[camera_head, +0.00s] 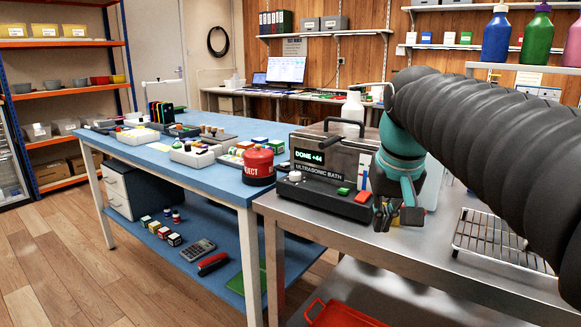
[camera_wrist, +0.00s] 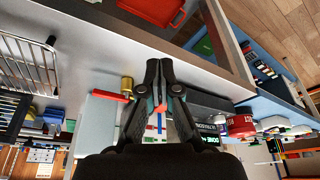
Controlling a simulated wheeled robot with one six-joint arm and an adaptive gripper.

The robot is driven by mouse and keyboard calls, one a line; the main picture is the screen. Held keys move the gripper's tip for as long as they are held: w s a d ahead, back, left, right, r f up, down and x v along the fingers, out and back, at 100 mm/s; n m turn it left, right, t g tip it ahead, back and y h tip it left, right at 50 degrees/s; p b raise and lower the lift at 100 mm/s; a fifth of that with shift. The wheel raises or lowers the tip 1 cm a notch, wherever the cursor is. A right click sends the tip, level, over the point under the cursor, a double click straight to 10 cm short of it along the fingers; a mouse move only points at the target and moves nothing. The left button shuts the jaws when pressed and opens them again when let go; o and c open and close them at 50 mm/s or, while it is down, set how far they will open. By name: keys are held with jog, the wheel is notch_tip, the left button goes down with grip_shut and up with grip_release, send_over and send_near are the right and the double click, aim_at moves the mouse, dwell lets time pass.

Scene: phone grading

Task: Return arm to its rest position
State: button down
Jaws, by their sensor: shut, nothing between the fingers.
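My gripper (camera_head: 385,222) hangs in front of the right end of the ultrasonic bath (camera_head: 325,206), over the steel bench (camera_head: 300,216). In the wrist view its fingers (camera_wrist: 159,68) are together with nothing between them. My arm, in a black ribbed sleeve, reaches in from the right in the head view and hides part of the bath and the bench behind it. The bath's display reads "DONE" in green, and its front has a green and a red button. The bath also shows, partly hidden, in the wrist view (camera_wrist: 212,117).
A wire rack (camera_head: 490,236) lies on the bench at right. A red reject can (camera_head: 258,167) stands on the blue table (camera_head: 226,187) at left, among trays and small boxes. A red tray (camera_head: 343,314) is on the shelf below. Bottles (camera_head: 497,38) stand at upper right.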

jog(key=s+f+t, duration=0.1)
jog(key=s+f, duration=1.4)
jog(key=f, duration=0.1)
jog(key=shift+s+f+n+t, duration=0.3)
jog(key=shift+f+t, duration=0.05)
jog(key=shift+t, duration=0.05)
